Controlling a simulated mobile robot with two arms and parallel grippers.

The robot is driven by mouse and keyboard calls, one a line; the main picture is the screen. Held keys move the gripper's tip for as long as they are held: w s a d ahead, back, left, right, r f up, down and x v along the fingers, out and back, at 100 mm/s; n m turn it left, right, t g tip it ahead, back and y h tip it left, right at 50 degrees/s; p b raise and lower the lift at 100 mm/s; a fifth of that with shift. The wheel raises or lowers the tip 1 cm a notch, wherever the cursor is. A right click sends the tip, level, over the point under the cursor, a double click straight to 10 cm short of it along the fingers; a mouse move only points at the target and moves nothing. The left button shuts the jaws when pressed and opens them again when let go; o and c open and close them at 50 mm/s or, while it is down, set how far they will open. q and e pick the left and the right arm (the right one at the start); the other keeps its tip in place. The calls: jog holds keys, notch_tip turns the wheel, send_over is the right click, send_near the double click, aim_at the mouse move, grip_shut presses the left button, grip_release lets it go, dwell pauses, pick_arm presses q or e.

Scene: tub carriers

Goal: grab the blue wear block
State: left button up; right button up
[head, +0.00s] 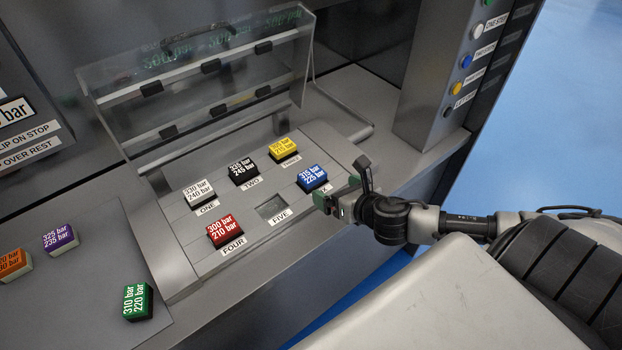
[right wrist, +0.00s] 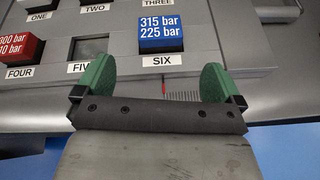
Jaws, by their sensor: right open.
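The blue wear block (head: 312,178), marked 315 bar / 225 bar, sits in the slot labelled SIX at the right end of the front row of the panel. It also shows in the right wrist view (right wrist: 162,33), upright and ahead of the fingers. My right gripper (head: 338,196) is open and empty, just to the right of and in front of the block, not touching it. In the right wrist view its two green fingertips (right wrist: 156,84) are spread, with the SIX label and block beyond the gap. My left gripper is not in view.
The panel (head: 185,245) also holds a red block (head: 225,231), white block (head: 199,192), black block (head: 242,171) and yellow block (head: 284,148); slot FIVE (head: 272,207) is empty. A clear cover (head: 205,80) stands raised behind. Green (head: 138,302), purple (head: 61,238) and orange (head: 13,264) blocks lie left.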

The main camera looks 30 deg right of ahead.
aim_at(311, 173)
jog(key=shift+w+d+r+n, duration=0.1)
jog(key=shift+w+d+n, duration=0.25)
jog(key=shift+n, duration=0.45)
jog(key=shift+w+d+n, duration=0.1)
jog(key=shift+w+n, duration=0.05)
jog(key=shift+n, duration=0.15)
jog(key=p+x, duration=0.1)
jog(key=x, duration=0.4)
jog(key=shift+w, duration=0.1)
jog(key=shift+w+a, duration=0.2)
jog(key=shift+w, duration=0.1)
jog(key=shift+a+p+x, duration=0.15)
jog(key=shift+p+x, duration=0.2)
jog(key=shift+x, duration=0.8)
jog(key=shift+a+p+x, duration=0.15)
jog(key=shift+p+x, duration=0.15)
jog(key=shift+x, duration=0.85)
jog(key=c, duration=1)
jog(key=shift+r, duration=0.1)
jog(key=shift+c, duration=0.3)
